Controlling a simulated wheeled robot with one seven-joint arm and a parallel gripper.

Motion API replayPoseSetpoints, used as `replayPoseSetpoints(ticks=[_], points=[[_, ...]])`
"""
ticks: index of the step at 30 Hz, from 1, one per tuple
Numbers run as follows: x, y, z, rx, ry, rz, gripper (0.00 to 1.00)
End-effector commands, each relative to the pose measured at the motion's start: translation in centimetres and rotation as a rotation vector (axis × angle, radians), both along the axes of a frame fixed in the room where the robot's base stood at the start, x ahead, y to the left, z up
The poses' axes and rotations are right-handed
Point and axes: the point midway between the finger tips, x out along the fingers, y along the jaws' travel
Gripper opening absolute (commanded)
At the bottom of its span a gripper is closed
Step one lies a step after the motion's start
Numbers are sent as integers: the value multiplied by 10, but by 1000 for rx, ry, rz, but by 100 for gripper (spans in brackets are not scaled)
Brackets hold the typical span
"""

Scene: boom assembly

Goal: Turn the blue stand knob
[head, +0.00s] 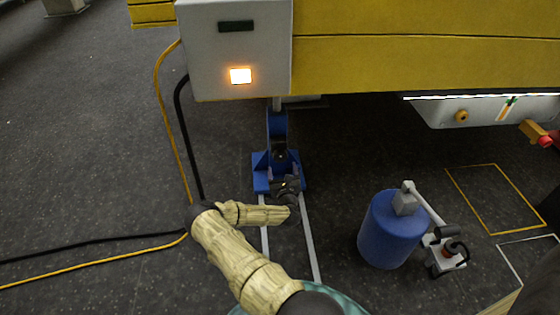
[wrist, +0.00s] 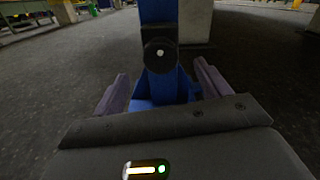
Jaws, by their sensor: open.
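The blue stand (head: 277,125) stands on the floor under the yellow boom in the head view. In the wrist view the stand's blue post (wrist: 158,18) rises in the middle. A round black knob (wrist: 160,55) with a pale centre sits on its front. My gripper (wrist: 160,88) is open, one finger to each side of the post and below the knob in the picture. The fingers appear apart from the knob. In the head view my gripper (head: 283,178) is in front of the stand's base and partly hides it; the knob is hard to make out there.
A grey box (head: 235,50) with a lit orange panel hangs on the yellow boom (head: 420,50). Black and yellow cables run down to the floor at left. A blue drum (head: 390,230) and a small device (head: 444,252) stand at right.

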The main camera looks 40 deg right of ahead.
Motion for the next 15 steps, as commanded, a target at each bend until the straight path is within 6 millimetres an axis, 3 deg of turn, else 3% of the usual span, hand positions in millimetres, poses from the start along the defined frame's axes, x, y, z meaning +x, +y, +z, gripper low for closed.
replayPoseSetpoints(ticks=[9, 15], points=[[48, -30, -4, 1, -4, 0, 76], [66, -41, -2, 1, -2, 0, 76]])
